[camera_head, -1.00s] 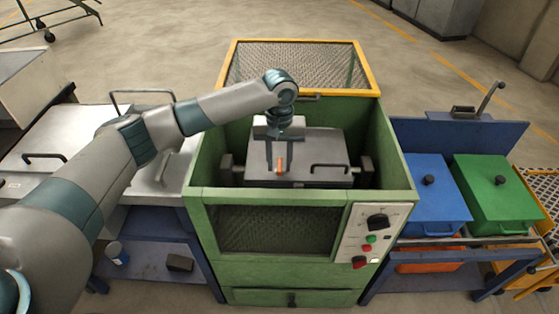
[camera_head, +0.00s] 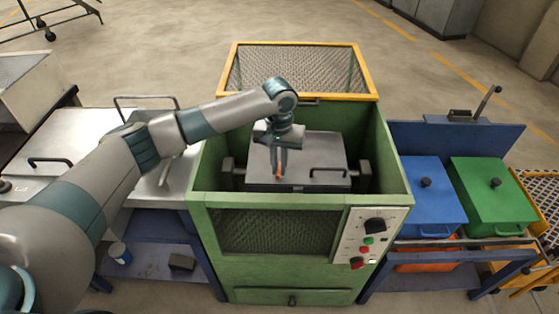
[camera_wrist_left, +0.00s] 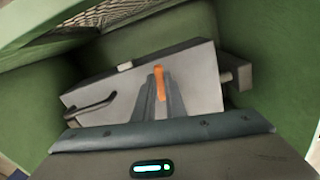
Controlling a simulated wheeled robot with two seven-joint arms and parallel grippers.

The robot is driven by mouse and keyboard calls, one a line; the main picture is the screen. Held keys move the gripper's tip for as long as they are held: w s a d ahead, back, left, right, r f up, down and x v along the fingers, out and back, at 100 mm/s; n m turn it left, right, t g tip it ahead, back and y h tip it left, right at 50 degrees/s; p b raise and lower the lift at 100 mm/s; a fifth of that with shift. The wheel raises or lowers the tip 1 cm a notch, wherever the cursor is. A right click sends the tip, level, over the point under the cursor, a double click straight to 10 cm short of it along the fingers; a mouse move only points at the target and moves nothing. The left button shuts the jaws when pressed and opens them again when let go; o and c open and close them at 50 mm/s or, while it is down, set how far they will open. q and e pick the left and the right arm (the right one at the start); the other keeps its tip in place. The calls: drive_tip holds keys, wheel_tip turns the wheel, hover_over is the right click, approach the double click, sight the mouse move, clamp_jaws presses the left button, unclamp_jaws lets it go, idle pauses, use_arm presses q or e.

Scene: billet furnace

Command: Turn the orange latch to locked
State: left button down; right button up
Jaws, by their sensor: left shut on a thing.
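The orange latch (camera_head: 279,172) is on the grey metal box (camera_head: 312,150) inside the green furnace cabinet. In the left wrist view the latch (camera_wrist_left: 159,80) stands between the fingers, its long side running along them. My left gripper (camera_head: 280,174) reaches down over the box and is shut on the latch; the fingers also show in the left wrist view (camera_wrist_left: 159,104). The fingers hide part of the latch. My right gripper is not in view.
The green cabinet walls (camera_head: 201,165) surround the box closely. A black handle (camera_head: 328,170) lies right of the gripper on the box. The yellow-framed mesh lid (camera_head: 298,70) stands open behind. A control panel (camera_head: 372,237) is at the front right.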

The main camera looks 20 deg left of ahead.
use_arm(q)
drive_tip(key=shift+r+m+p, duration=0.25)
drive_tip(key=shift+m+p, duration=0.15)
drive_tip(key=shift+p, duration=0.05)
drive_tip(key=m+p, duration=0.2)
drive_tip(key=shift+a+p, duration=0.1)
drive_tip(key=shift+p, duration=0.25)
drive_tip(key=m+p, duration=0.2)
drive_tip(key=m, duration=0.2)
drive_tip(key=shift+a+p, duration=0.1)
drive_tip(key=shift+p, duration=0.3)
drive_tip(key=m+p, duration=0.1)
drive_tip(key=m, duration=0.2)
drive_tip(key=shift+w+f+m+p, duration=0.1)
drive_tip(key=shift+w+m+p, duration=0.05)
drive_tip(key=shift+m+p, duration=0.25)
drive_tip(key=m, duration=0.2)
drive_tip(key=shift+w+a+m+p, duration=0.1)
drive_tip(key=shift+m+p, duration=0.2)
drive_tip(key=shift+p, duration=0.05)
drive_tip(key=shift+f+m, duration=0.1)
drive_tip(key=shift+m, duration=1.1)
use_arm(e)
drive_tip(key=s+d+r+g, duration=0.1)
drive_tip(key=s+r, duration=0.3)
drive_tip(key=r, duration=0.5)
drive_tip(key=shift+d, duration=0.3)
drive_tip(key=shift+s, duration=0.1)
